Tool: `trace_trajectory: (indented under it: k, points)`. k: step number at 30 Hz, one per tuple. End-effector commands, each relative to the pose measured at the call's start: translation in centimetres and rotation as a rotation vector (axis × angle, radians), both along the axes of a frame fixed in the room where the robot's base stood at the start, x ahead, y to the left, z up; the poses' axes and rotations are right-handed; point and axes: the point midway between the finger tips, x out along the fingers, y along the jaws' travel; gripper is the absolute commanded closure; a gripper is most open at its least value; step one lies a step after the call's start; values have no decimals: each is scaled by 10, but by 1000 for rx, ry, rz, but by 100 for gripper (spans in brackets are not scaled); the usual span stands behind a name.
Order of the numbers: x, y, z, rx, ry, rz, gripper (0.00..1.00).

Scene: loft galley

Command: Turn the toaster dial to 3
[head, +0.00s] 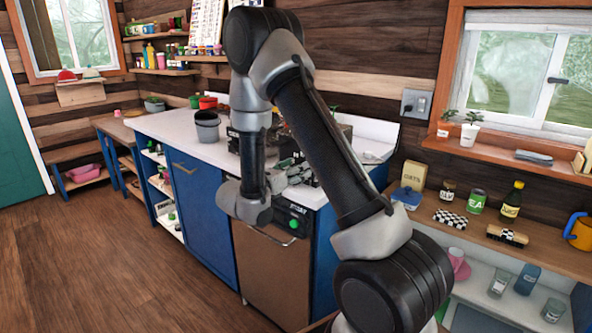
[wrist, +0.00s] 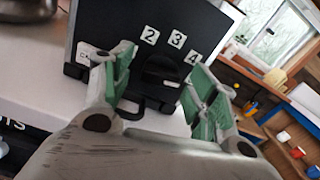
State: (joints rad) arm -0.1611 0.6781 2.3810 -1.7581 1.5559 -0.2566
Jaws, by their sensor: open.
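The toaster (wrist: 100,25) shows in the wrist view as a dark front panel, tilted in the picture. White plates with 2 (wrist: 150,35), 3 (wrist: 177,39) and 4 (wrist: 194,57) arc above its dark round dial (wrist: 160,68). A small white mark shows at the dial's lower right; I cannot tell whether it is the pointer. My gripper (wrist: 163,62) is open, with its green-padded fingers on either side of the dial; contact cannot be told. In the head view my gripper (head: 297,172) is at the counter, and my arm hides much of the dark toaster (head: 333,133).
A grey bucket (head: 207,126) stands on the white counter (head: 180,128), left of my arm. A dishwasher-like front (head: 265,270) is below. A wooden shelf (head: 470,228) with jars and bottles is at the right. The floor at the left is clear.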

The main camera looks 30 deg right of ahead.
Motion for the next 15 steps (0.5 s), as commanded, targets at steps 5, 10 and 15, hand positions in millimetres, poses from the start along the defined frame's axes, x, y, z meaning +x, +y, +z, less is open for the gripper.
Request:
trace_trajectory:
  k: [5,10,15]
  points:
    - [1,-5,0,0,0,-1,41]
    - [1,-5,0,0,-1,0,45]
    - [2,-5,0,0,-1,0,76]
